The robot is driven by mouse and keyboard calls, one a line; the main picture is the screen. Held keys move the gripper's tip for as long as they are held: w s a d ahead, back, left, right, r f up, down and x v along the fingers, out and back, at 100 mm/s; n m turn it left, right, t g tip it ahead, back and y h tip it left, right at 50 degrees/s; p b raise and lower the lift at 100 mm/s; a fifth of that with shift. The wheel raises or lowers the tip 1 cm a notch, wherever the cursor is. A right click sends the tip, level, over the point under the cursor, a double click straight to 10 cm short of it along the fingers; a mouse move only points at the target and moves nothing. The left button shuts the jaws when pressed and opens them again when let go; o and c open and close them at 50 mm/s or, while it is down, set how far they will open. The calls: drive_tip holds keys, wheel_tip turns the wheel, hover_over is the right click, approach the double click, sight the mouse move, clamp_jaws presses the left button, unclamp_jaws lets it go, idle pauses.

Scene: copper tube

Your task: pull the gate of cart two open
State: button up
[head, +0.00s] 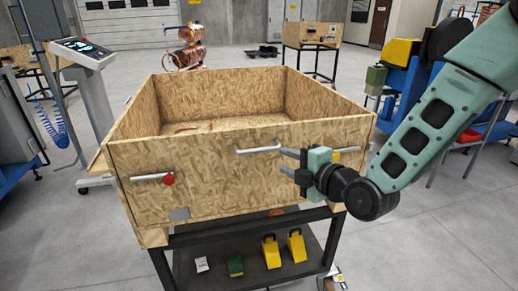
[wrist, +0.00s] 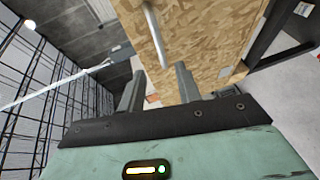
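A wooden cart box (head: 155,100) of pressed chipboard stands in front of me, its front panel, the gate (head: 220,185), upright. A pale bar handle (head: 258,150) is fixed near the gate's top centre. My gripper (head: 289,162) is at the handle's right end, just in front of the gate. In the wrist view its two grey fingers (wrist: 160,75) are spread apart, and the pale handle (wrist: 154,32) runs down toward the gap between them. I cannot tell whether they touch it. No cart number is readable.
Yellow items (head: 271,252) lie on the dark lower shelf (head: 250,274). Blue equipment (head: 410,92) stands right, a console (head: 86,52) left.

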sight(262, 151)
drive_tip(key=p+x, duration=0.2)
drive_tip(key=x, duration=0.9)
drive_tip(key=shift+w+a, duration=0.15)
drive_tip(key=shift+w, duration=0.05)
clamp_jaws()
